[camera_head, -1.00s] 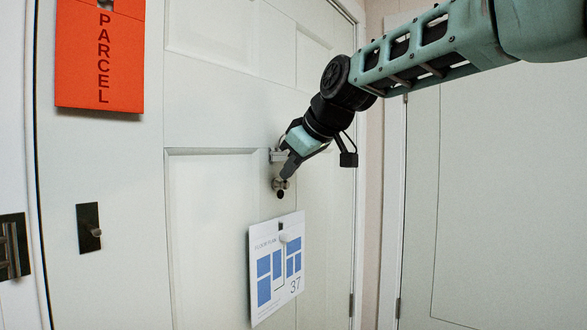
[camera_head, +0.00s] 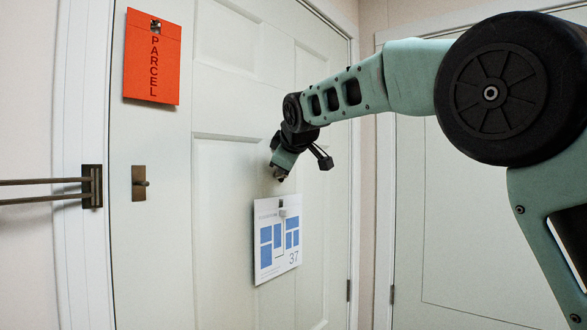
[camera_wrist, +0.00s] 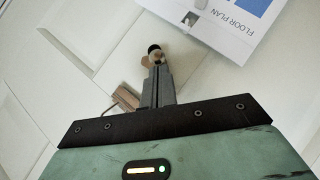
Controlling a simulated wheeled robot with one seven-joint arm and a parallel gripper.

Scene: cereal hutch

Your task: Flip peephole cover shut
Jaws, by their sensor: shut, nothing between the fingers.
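The peephole is on the pale panelled door (camera_head: 226,170). I cannot tell whether the cover lies over the hole. My gripper (camera_head: 281,177) is shut and empty, pointing down at the door. In the wrist view its fingertips (camera_wrist: 158,68) are right at the fitting, touching or almost touching it. In the head view my gripper hides most of the peephole.
A white floor plan card (camera_head: 278,240) hangs just below the gripper; it also shows in the wrist view (camera_wrist: 215,30). A small bracket (camera_wrist: 126,97) is beside the fingers.

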